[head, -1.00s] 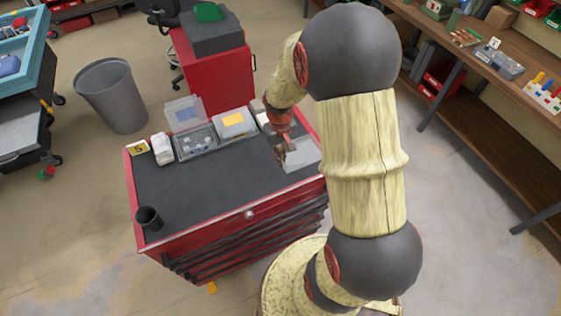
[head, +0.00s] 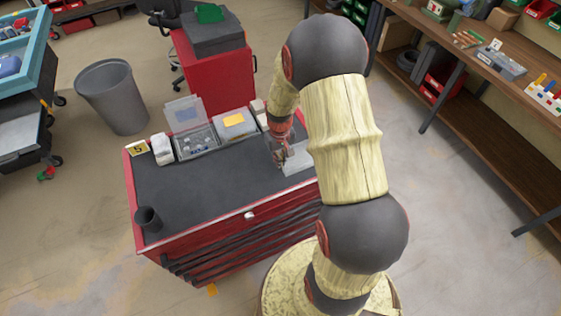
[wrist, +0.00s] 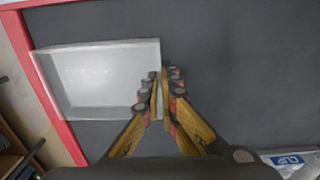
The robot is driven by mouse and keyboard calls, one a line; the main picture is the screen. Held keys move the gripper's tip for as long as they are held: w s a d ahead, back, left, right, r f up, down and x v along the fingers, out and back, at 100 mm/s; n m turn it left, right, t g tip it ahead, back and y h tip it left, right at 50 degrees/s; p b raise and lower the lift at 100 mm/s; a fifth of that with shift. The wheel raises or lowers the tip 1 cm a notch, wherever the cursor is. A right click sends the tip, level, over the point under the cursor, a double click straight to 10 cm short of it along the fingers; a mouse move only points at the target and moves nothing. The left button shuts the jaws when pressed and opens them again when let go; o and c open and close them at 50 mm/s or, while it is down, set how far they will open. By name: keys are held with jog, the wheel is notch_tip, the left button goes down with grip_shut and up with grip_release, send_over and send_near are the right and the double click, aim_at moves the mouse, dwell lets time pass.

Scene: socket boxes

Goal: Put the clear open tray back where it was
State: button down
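The clear open tray (wrist: 98,82) is a shallow see-through box with a pale rim. In the wrist view it lies left of my fingers, over the dark top and overlapping the red edge. In the head view the tray (head: 299,160) is at the right end of the red cart's top, partly behind my arm. My gripper also shows in the head view (head: 280,160). I cannot tell whether the tray touches the top.
The dark cart top (head: 210,195) is clear in its middle. Along its back stand a lidded box of small parts (head: 196,142), a box with a yellow label (head: 235,125), a white item (head: 162,149) and a yellow number card (head: 138,148). A black cup (head: 148,218) stands front left.

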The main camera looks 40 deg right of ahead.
jog(key=shift+f, duration=0.2)
jog(key=c, duration=2.1)
grip_release()
jog(key=shift+r, duration=0.1)
jog(key=shift+o, duration=0.3)
